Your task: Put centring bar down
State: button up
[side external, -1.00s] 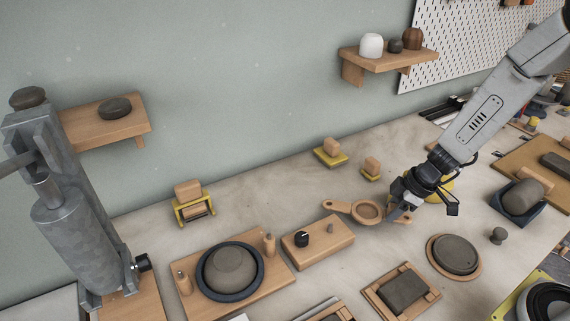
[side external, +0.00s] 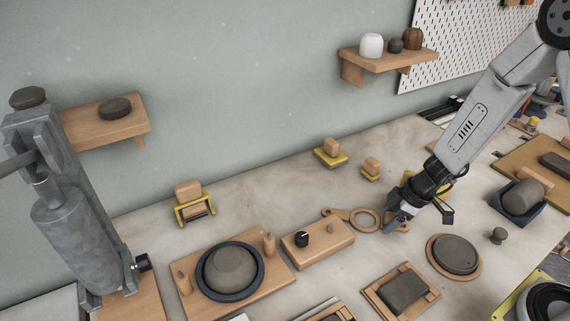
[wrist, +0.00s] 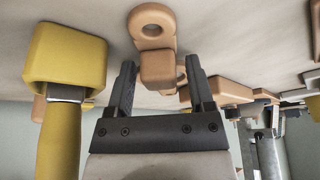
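The centring bar (side external: 365,219) is a flat wooden piece with a ring in its middle and a smaller holed end. It lies on the worktop behind the wooden block with the black knob. My gripper (side external: 392,227) is at its right end in the side view. In the wrist view, my gripper (wrist: 160,68) has its two dark fingers apart. The bar's raised wooden block (wrist: 158,70) shows between them with a gap on each side. The holed end (wrist: 152,25) of the bar is beyond the fingertips. Part of the bar's right side is hidden by my gripper.
A yellow-headed tool (wrist: 66,60) stands close to my gripper. Wooden box with black knob (side external: 318,241) is left of it. A round grey disc (side external: 456,254) on a wooden base and a grey slab (side external: 402,291) in a wooden frame are nearer the camera.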

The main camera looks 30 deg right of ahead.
jog(key=shift+o, duration=0.3)
jog(key=shift+r, duration=0.1)
jog(key=shift+s+d+r, duration=0.1)
jog(key=shift+d+r, duration=0.05)
jog(key=shift+r, duration=0.45)
jog(key=v, duration=1)
jog(key=shift+r, duration=0.4)
jog(key=shift+s, duration=0.25)
jog(key=s+a+m+h, duration=0.3)
jog(key=s+a+m, duration=0.1)
jog(key=m, duration=0.5)
jog(key=shift+a+g, duration=0.3)
dwell(0.4)
jog(key=shift+s, duration=0.15)
